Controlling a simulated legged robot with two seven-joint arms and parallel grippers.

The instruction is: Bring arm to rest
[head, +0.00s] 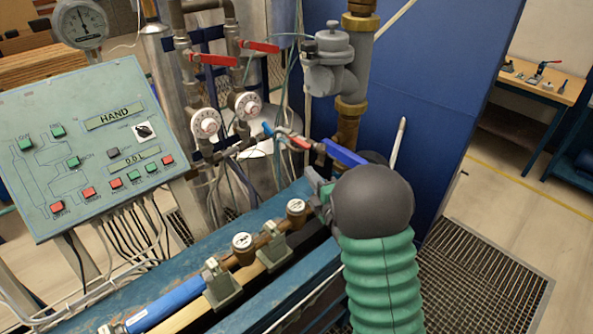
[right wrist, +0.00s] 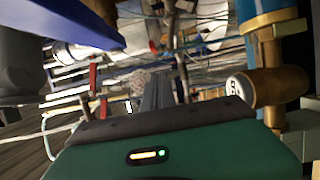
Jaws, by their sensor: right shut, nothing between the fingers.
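My right arm comes in from the lower right in the head view, with a green ribbed sleeve and a dark rounded wrist. My right gripper (head: 318,202) is mostly hidden behind that wrist, beside the end of the brass pipe on the bench. In the right wrist view the two dark fingers of the gripper (right wrist: 163,92) are together with nothing between them. My left gripper is not in the head view.
A control panel (head: 85,150) stands at the left. Water meters (head: 242,242) sit on the blue bench rail. Red-handled valves (head: 212,59), dials and a large brass-and-grey pipe fitting (head: 333,62) rise behind. A blue wall (head: 440,90) is close at right; the floor grate (head: 485,275) is clear.

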